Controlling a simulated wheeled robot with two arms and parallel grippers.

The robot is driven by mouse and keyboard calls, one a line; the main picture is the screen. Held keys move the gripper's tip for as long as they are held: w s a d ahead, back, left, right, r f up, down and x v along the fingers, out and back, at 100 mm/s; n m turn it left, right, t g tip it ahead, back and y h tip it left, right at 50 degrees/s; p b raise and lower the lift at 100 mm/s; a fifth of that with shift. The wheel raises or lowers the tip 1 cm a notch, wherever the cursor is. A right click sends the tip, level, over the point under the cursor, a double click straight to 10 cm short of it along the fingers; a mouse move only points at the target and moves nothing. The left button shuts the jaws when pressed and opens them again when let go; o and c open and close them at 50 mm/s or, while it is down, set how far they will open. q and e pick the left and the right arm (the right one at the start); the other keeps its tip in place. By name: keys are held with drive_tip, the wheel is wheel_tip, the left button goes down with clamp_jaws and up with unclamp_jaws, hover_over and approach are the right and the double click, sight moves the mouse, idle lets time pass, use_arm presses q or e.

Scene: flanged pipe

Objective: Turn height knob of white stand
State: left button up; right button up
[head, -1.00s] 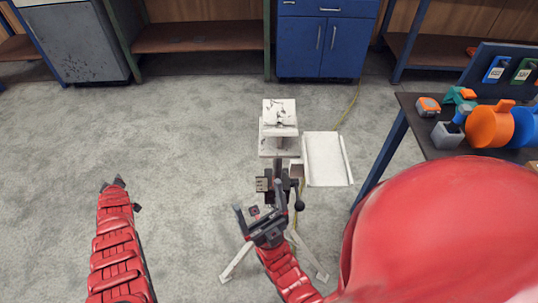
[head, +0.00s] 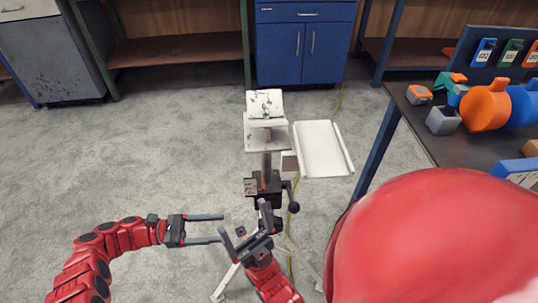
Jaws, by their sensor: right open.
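The white stand (head: 267,138) is in the middle of the head view, with a white upper plate, a grey column and splayed white legs. A black clamp block (head: 268,188) is on its column. A black handle with a round knob (head: 293,206) sticks out on the right of this block. My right gripper (head: 245,218) is open and empty, just in front of the block and left of the knob. My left gripper (head: 221,227) is open and empty, its fingers pointing right, close to the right gripper's left finger. Whether they touch is unclear. My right arm hides part of the stand's legs.
A white tray-like panel (head: 322,150) lies right of the stand. A dark table (head: 455,140) at right holds orange and blue parts. Blue cabinets (head: 305,45) and shelves line the back. The grey floor (head: 150,150) at left is clear.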

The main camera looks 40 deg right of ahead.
use_arm(q)
drive_tip(key=p+x, duration=0.2)
drive_tip(key=x, duration=1.3)
drive_tip(key=shift+d, duration=0.15)
drive_tip(key=shift+p, duration=0.3)
clamp_jaws()
